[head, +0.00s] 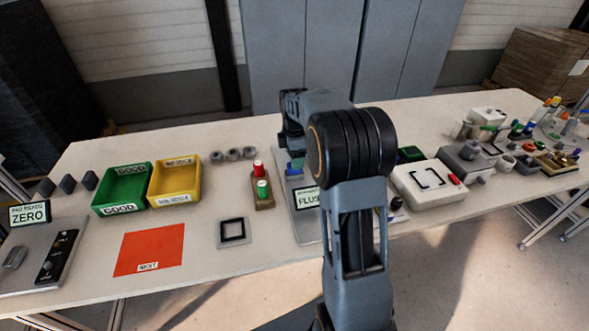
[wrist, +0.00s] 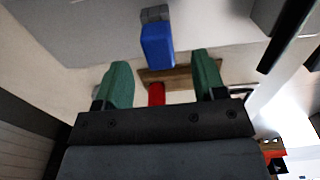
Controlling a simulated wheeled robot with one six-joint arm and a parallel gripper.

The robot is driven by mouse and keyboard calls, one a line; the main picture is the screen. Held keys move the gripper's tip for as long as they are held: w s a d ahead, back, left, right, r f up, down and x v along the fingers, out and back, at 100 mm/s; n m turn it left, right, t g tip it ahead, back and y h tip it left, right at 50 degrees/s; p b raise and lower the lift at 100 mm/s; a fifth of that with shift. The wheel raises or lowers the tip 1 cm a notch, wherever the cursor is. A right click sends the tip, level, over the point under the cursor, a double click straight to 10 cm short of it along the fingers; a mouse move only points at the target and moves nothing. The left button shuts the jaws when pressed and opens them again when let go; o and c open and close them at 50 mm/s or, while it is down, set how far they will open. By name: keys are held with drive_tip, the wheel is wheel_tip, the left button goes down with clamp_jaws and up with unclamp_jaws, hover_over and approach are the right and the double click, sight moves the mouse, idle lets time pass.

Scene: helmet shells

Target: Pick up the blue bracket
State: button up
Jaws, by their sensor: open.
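A blue block-like piece (wrist: 157,45), which looks like the blue bracket, shows in the wrist view just beyond my fingertips. A grey part (wrist: 154,14) adjoins its far end. In the head view a small patch of blue (head: 295,166) shows beside my arm, mostly hidden by it. My gripper (wrist: 161,72) is open, with its two green fingers wide apart and nothing held between them. The blue piece lies roughly in line with the gap; I cannot tell the remaining distance. The gripper is largely hidden behind my arm in the head view.
A wooden stand (head: 263,200) with red and green caps is left of my arm. Green (head: 122,188) and yellow (head: 174,180) bins and an orange mat (head: 150,248) lie further left. A white fixture (head: 427,184) stands right. Cluttered parts fill the table's right end.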

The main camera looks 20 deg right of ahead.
drive_tip(key=shift+f, duration=1.95)
drive_tip(key=c, duration=0.9)
